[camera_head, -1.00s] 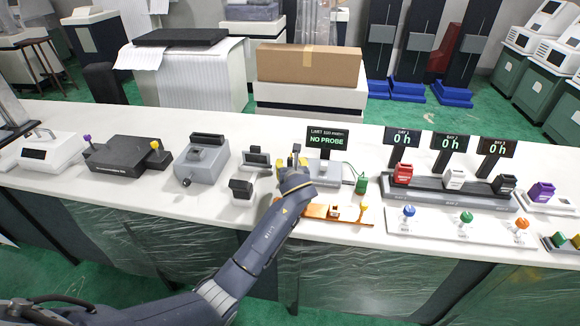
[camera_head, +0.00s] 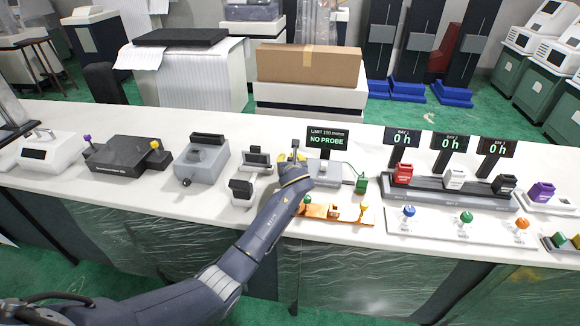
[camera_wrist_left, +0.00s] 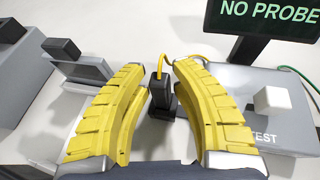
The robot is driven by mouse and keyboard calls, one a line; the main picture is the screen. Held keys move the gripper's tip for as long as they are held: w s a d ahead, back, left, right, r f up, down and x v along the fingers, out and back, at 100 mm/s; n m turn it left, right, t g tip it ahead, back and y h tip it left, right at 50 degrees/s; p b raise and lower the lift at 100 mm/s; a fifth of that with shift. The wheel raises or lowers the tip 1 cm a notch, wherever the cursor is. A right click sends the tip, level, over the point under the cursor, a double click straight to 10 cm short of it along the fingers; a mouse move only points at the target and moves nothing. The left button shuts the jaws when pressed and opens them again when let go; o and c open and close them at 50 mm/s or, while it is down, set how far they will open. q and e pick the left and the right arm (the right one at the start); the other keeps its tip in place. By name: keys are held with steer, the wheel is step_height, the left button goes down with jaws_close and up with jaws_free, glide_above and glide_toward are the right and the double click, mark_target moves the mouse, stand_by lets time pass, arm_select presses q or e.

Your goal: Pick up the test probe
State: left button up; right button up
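A slim black upright piece with a yellow cable, which looks like the test probe (camera_wrist_left: 159,92), stands between the fingers of my left gripper (camera_wrist_left: 162,72) in the left wrist view. The yellow fingers are apart on either side of it, and a small gap shows, so the gripper looks open. In the head view my left gripper (camera_head: 295,162) is over the counter in front of the "NO PROBE" display (camera_head: 327,140), and my wrist hides most of the fingers. The tester box (camera_wrist_left: 268,105) with a pale button and "TEST" lettering is to the right. My right gripper is not in view.
A small grey device (camera_head: 257,160) stands close left of the gripper. An orange panel (camera_head: 336,213) with coloured knobs lies in front. A green block (camera_head: 361,185) on a green wire is to the right, before the bay rack (camera_head: 450,194). The counter behind is clear.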

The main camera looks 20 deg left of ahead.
arm_select(q)
jaws_close()
steer(key=shift+r, duration=0.15)
